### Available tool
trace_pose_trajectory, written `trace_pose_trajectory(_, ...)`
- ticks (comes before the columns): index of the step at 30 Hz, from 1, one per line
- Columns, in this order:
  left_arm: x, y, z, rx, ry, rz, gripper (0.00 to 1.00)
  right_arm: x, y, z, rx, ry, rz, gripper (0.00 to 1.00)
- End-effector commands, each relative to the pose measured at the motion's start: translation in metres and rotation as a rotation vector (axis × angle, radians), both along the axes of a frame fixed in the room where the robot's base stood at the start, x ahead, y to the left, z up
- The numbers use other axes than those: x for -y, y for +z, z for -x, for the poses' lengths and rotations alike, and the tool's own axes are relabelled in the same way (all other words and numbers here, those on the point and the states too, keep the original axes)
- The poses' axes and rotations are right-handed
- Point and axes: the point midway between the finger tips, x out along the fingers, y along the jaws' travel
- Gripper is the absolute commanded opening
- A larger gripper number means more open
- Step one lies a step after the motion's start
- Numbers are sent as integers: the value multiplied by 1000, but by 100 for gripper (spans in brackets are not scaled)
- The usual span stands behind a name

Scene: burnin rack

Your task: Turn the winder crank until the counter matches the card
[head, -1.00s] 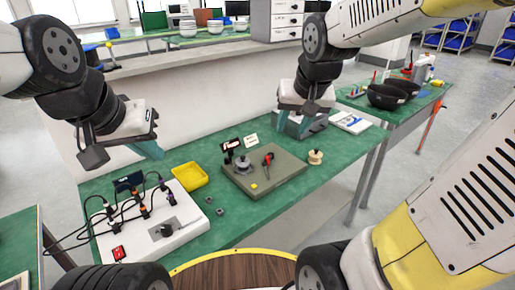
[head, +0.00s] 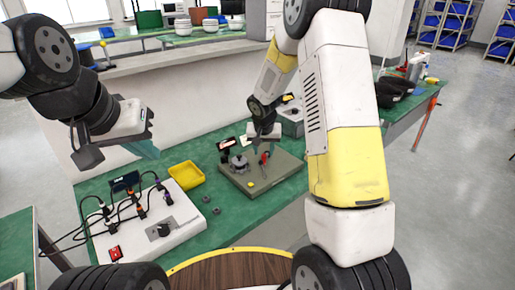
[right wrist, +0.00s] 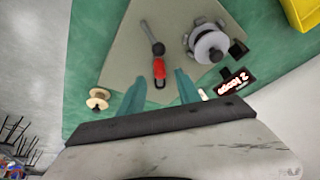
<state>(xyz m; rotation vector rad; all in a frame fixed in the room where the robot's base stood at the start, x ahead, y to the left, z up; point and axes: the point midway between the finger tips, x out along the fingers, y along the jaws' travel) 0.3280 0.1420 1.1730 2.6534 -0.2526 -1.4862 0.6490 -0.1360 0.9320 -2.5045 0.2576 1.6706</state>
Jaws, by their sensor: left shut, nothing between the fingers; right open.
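The winder's grey base plate (head: 262,184) lies on the green table. On it stand a grey spool (head: 239,163) and a crank with a red handle (head: 264,158). In the right wrist view the red handle (right wrist: 159,69) lies just ahead of the gap between my fingers. A black panel with light characters (right wrist: 235,86), likely the counter, stands beside the spool; I cannot read it surely. A small white card (head: 244,141) shows behind it, its text unreadable. My right gripper (head: 265,147) is open above the plate's far side. My left gripper (head: 146,149) is shut and empty, above the table's left part.
A yellow tray (head: 186,175) and a white box with black cables (head: 163,231) stand left of the plate. A cream bobbin (right wrist: 97,98) lies beside the plate. A grey box (head: 292,117) stands behind. Small grey rings lie between box and plate.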

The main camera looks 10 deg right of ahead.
Motion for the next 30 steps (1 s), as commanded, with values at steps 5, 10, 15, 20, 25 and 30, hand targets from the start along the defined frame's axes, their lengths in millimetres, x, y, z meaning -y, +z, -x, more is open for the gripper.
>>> trace_pose_trajectory(5, 0, 0, 0, 0, 0, 0, 0, 2, -29, -10, -4, 0, 1, 40)
trace_pose_trajectory(10, 0, 0, 0, 0, 0, 0, 0, 3, -44, -17, -1, 0, 1, 40)
trace_pose_trajectory(15, 0, 0, 0, 0, 0, 0, 0, 4, -48, -19, -1, 1, 0, 40)
trace_pose_trajectory(20, 0, 0, 0, 0, 0, 0, 0, 4, -48, -19, -1, 0, 0, 40)
trace_pose_trajectory(25, 0, 0, 0, 0, 0, 0, 0, 4, -48, -19, -1, 0, 0, 9)
trace_pose_trajectory(30, 0, 0, 0, 0, 0, 0, 0, 4, -48, -19, -1, 0, 0, 0)
